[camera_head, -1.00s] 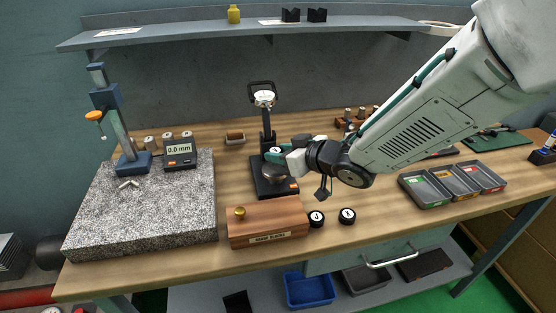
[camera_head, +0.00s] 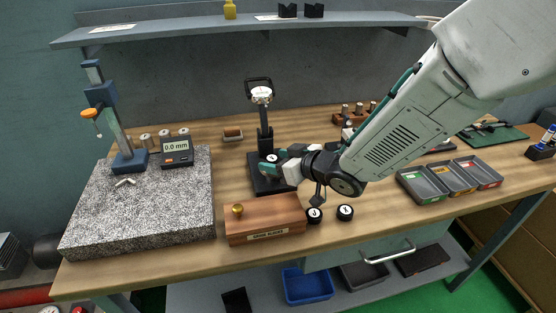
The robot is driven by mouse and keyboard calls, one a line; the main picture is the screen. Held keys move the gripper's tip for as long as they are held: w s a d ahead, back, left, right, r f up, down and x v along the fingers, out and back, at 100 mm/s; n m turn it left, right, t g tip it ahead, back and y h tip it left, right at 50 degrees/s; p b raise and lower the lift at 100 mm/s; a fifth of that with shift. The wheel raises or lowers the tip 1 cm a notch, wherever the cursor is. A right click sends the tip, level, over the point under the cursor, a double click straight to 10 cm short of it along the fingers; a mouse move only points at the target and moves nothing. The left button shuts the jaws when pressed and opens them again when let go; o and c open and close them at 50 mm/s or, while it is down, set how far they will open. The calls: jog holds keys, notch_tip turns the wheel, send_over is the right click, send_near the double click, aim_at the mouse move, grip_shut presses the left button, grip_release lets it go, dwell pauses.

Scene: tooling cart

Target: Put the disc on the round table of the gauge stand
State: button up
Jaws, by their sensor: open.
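The gauge stand (camera_head: 265,134) is black, with a white dial on its column and a dark base. Its round table is mostly hidden behind my gripper. A dark disc with a white marked face (camera_head: 272,158) is at the round table's place, between my fingers; I cannot see its underside or contact with the table clearly.
A wooden box (camera_head: 265,220) with a brass knob stands in front of the stand. A granite plate (camera_head: 135,215) with a digital gauge is at left. Three bins (camera_head: 450,178) stand at right. A shelf (camera_head: 190,29) runs above the back.

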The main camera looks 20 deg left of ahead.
jog(key=shift+d+r, duration=0.1)
jog(key=shift+r, duration=0.15)
jog(key=v, duration=1.1)
jog(key=shift+s+d, duration=0.2)
jog(key=shift+d, duration=0.15)
jog(key=shift+r, duration=0.1)
jog(key=w+d+r+m+t+h, duration=0.3)
jog(key=w+d+h, duration=0.1)
jog(key=d, duration=0.5)
jog(key=s+d+r+m+h, duration=0.2)
jog(key=d+m+h, duration=0.15)
jog(key=d, duration=0.55)
jog(key=s+d+r+m+h, duration=0.15)
jog(key=d+h, duration=0.25)
jog(key=d, duration=0.5)
jog(key=s+d+r+m+g, duration=0.1)
jog(key=s+d+m+g, duration=0.1)
jog(key=s, duration=0.9)
jog(key=s+d+m+g, duration=0.3)
jog(key=s+d+g, duration=0.2)
jog(key=s, duration=0.6)
jog(key=shift+d+r+h, duration=0.2)
jog(key=shift+r+h, duration=0.15)
jog(key=shift+r, duration=0.05)
